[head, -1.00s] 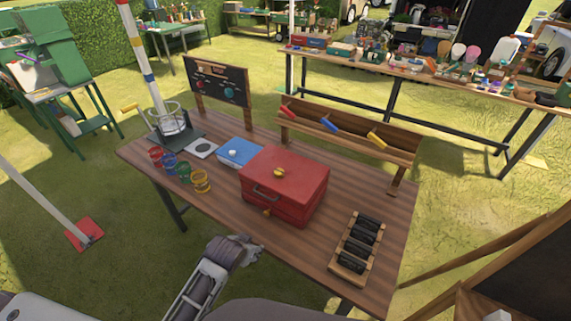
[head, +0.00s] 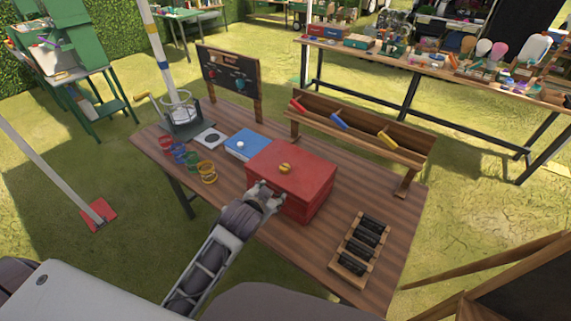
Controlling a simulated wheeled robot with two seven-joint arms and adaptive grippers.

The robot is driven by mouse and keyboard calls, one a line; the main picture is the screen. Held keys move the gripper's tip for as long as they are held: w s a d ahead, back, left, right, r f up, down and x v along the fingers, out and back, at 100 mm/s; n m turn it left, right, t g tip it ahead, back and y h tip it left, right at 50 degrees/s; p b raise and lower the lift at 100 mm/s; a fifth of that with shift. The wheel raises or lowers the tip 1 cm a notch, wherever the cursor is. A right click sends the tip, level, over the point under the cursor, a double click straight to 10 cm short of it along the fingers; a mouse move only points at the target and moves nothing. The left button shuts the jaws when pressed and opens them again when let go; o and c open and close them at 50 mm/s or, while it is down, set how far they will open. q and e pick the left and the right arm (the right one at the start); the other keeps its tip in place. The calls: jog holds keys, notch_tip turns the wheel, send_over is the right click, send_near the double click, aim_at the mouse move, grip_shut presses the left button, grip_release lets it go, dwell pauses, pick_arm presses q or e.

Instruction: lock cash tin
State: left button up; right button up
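The cash tin (head: 305,188) is a red box with its lid down and a round yellow knob (head: 285,168) on top. It stands on the wooden table (head: 225,204). My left gripper (head: 270,188) is at the tin's front face, its fingers apart. It covers the front handle and the small yellow piece low on that face. Whether the fingers touch the tin I cannot tell. My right gripper is not in view.
A blue box (head: 247,144) stands just left of the tin. Several coloured cups (head: 207,172) line the left edge. A wooden rack with black rolls (head: 361,248) lies at right. A trough shelf (head: 365,140) stands behind.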

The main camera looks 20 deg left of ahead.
pick_arm(q)
jog(key=w+d+r+m+t+h, duration=0.45)
jog(key=w+d+r, duration=0.2)
jog(key=r, duration=0.45)
jog(key=w+d+r+m+t+h, duration=0.5)
jog(key=d+r, duration=0.3)
jog(key=r, duration=0.4)
jog(key=s+d+r+m+g+h, duration=0.3)
jog(key=d+r+m+g+h, duration=0.2)
jog(key=d+m+h, duration=0.55)
jog(key=s+d+f+m+g, duration=0.2)
jog(key=s+d+m+g, duration=0.35)
jog(key=m+g, duration=0.75)
jog(key=w+a+f+m+g+y, duration=0.1)
jog(key=a+f+m+g+y, duration=0.1)
jog(key=a+f+m+y, duration=0.25)
jog(key=w+a+f+m+g+y, duration=0.1)
jog(key=w+a+f+m+y, duration=0.1)
jog(key=f+m+y, duration=0.45)
jog(key=w+a+n+y, duration=0.1)
jog(key=w+a+y, duration=0.2)
jog(key=a, duration=0.8)
jog(key=w+a+n+y, duration=0.2)
jog(key=w+a+y, duration=0.2)
jog(key=a, duration=0.8)
jog(key=shift+w+f+n+t+y, duration=0.15)
jog(key=shift+w+n+t+y, duration=0.25)
jog(key=shift+y, duration=0.5)
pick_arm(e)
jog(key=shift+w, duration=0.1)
